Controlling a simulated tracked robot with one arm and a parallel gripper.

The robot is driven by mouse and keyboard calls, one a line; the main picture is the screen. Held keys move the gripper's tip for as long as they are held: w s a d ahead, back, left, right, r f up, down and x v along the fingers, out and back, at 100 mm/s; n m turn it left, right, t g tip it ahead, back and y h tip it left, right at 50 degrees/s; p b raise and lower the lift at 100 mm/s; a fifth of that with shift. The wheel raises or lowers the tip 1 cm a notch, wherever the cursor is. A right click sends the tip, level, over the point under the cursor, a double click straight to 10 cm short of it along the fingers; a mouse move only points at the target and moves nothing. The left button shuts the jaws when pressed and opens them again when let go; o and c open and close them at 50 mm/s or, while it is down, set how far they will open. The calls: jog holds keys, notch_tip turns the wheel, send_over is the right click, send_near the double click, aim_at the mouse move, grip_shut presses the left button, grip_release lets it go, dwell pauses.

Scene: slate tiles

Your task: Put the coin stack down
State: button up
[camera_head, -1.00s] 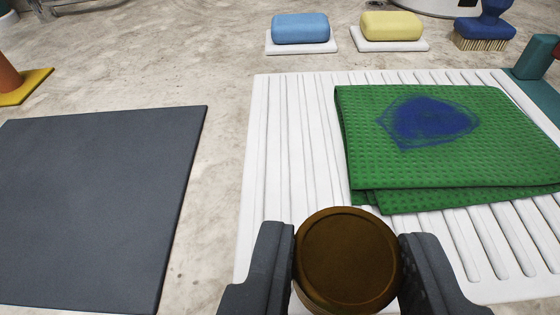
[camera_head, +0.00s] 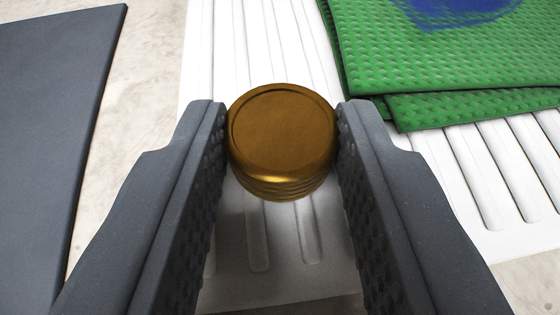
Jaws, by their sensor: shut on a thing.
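The coin stack (camera_head: 282,135) is a short round stack of gold-brown coins with ridged sides. It sits upright between the two dark grey fingers of my gripper (camera_head: 282,140), which touch it on both sides near their tips. My gripper is shut on it. Below and around it is the white ribbed board (camera_head: 258,235). I cannot tell whether the stack's underside touches the board, as a shadow lies on the ribs just in front of it.
A folded green cloth (camera_head: 450,60) with a blue patch (camera_head: 455,12) lies on the board at the upper right. A flat dark slate tile (camera_head: 50,130) lies at the left, bare. A strip of pale stone surface (camera_head: 145,90) runs between tile and board.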

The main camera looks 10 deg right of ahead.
jog(key=o, duration=0.7)
jog(key=shift+s+a+r, duration=0.1)
jog(key=shift+s+r, duration=0.2)
jog(key=shift+s, duration=0.25)
jog(key=v, duration=1)
jog(key=shift+s, duration=0.4)
